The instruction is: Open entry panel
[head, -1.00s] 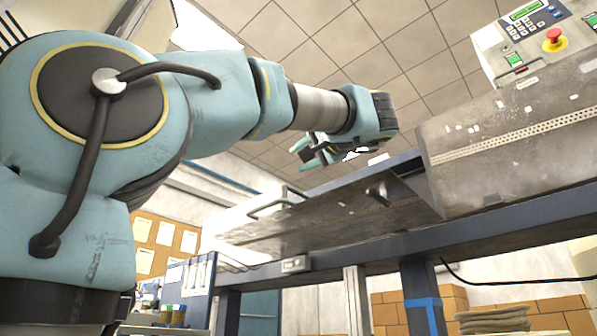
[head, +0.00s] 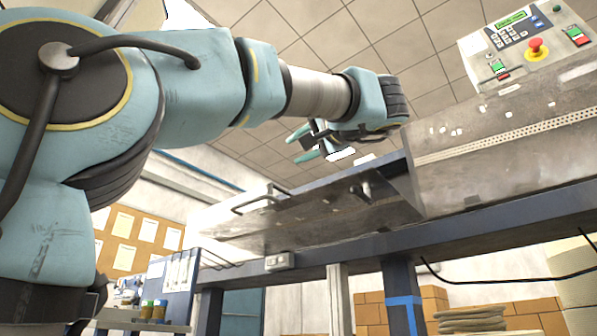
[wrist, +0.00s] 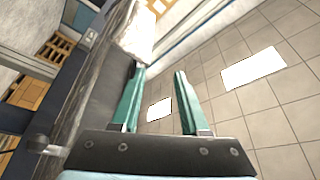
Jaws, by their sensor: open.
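The entry panel (head: 310,213) is a worn grey metal sheet on the left part of the machine. A dark bar handle (head: 256,203) sits at its left end, and a dark knob (head: 360,191) sticks out near its right end. My gripper (head: 299,145) is above the panel, apart from it, with teal fingers spread and pointing left. In the wrist view my gripper (wrist: 159,72) is open with nothing between the fingers. A dark machine surface lies beside its left finger, and a knob (wrist: 40,144) shows at lower left. The bar handle is not clear there.
The perforated metal housing (head: 500,150) rises right of the panel, with a control box (head: 522,48) carrying a red emergency button above. A blue frame beam (head: 440,238) runs below. A small grey box (head: 280,261) hangs under the panel.

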